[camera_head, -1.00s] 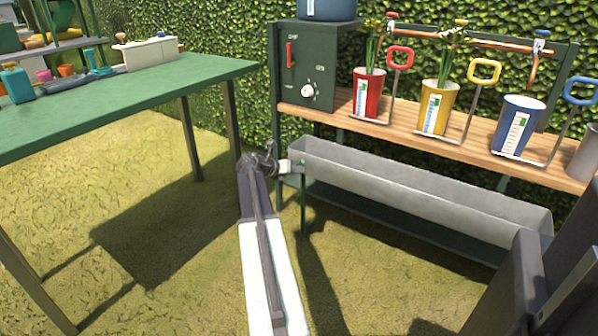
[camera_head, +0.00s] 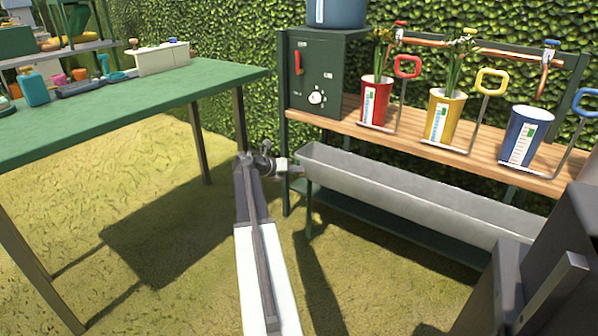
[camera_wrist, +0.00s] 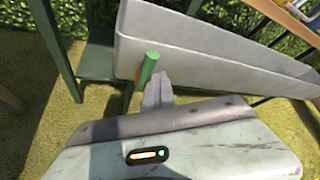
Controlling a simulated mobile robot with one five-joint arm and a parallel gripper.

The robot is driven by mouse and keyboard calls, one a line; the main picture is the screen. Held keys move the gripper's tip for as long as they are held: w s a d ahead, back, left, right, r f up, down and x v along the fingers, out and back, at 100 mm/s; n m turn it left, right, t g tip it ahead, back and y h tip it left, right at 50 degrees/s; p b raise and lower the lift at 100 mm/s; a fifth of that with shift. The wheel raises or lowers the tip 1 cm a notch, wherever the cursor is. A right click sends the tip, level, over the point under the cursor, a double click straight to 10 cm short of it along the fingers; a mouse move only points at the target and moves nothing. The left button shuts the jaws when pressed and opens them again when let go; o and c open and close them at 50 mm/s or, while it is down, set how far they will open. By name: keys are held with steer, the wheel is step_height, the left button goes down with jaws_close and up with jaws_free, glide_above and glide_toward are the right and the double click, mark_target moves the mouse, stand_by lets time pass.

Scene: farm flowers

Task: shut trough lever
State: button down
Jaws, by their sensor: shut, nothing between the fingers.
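The long grey trough (camera_head: 400,192) runs below the wooden shelf, and its near end wall fills the upper part of the wrist view (camera_wrist: 190,50). A green lever (camera_wrist: 148,66) shows in front of that end wall in the wrist view, tilted slightly, its top to the right. My gripper (camera_wrist: 160,88) is shut and empty, its fingertips just right of the lever; I cannot tell whether they touch it. In the head view my gripper (camera_head: 290,165) is at the trough's left end, and the lever cannot be made out there.
The green stand holds a control box (camera_head: 322,75) with a red switch, and red (camera_head: 376,100), yellow (camera_head: 445,115) and blue (camera_head: 525,135) pots on its shelf (camera_head: 400,135). A green table (camera_head: 130,100) stands to the left. Grass between them is open.

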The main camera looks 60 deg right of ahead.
steer(key=shift+w+d+r, duration=0.25)
steer(key=shift+w+d, duration=0.1)
steer(key=shift+w, duration=0.15)
stand_by(0.4)
steer(key=s+a, duration=0.3)
steer(key=s, duration=0.1)
steer(key=w+a, duration=0.5)
steer(key=a, duration=0.1)
steer(key=shift+w+a+f, duration=0.2)
steer(key=shift+w+a, duration=0.1)
steer(key=shift+w, duration=0.05)
